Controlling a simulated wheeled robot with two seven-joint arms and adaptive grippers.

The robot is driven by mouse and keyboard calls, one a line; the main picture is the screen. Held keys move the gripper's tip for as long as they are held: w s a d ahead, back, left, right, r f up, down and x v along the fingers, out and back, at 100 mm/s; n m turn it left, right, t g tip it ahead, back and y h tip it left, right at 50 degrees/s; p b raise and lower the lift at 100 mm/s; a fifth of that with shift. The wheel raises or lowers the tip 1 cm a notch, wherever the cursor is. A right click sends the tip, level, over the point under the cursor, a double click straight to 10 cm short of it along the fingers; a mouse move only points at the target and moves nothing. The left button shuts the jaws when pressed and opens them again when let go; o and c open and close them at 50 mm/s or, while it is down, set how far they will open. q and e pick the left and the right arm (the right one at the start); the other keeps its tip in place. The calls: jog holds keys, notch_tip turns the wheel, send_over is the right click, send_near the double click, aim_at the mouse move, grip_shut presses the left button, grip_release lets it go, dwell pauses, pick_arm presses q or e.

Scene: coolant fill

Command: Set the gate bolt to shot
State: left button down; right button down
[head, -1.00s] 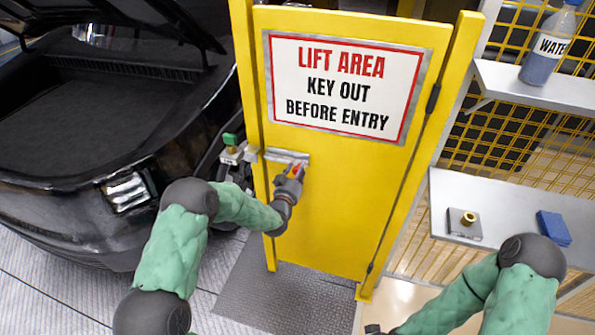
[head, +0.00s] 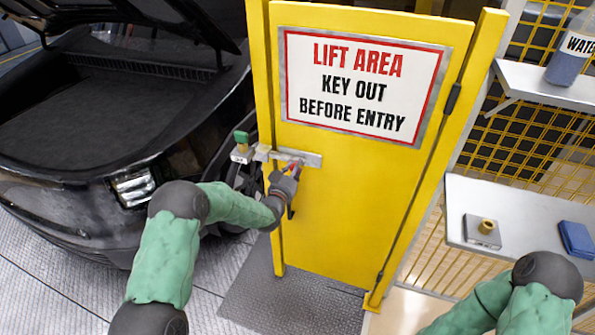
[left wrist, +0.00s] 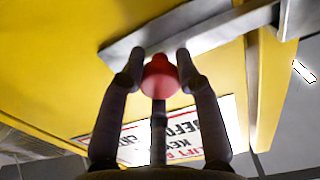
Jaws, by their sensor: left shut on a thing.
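The yellow gate (head: 345,200) stands upright in the middle of the head view, with a silver bolt (head: 308,158) on its left part. The bolt plate (left wrist: 200,35) also shows in the left wrist view. A red knob (left wrist: 160,77) sits on the bolt between my fingers. My left gripper (head: 291,169) is shut on the red knob, and the left wrist view shows its fingers (left wrist: 160,70) on either side of it. The bolt's far end near the gate post is partly hidden by the post. My right gripper is out of the head view.
A green-topped block (head: 241,142) stands by the left post. A black car (head: 80,150) is at the left. At the right, a shelf (head: 520,205) holds a block with a brass fitting (head: 483,230) and a blue item (head: 577,239); a water bottle (head: 571,55) stands above.

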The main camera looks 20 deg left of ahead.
pick_arm(q)
jog(key=shift+w+a+r, duration=0.15)
jog(key=shift+a+r, duration=0.15)
jog(key=shift+r, duration=0.15)
jog(key=c, duration=0.9)
grip_release()
jog(key=shift+o, duration=0.2)
jog(key=shift+f, duration=0.1)
jog(key=shift+f, duration=0.1)
jog(key=shift+s, duration=0.35)
jog(key=s, duration=1.1)
jog(key=shift+s+a, duration=0.2)
jog(key=shift+s, duration=0.05)
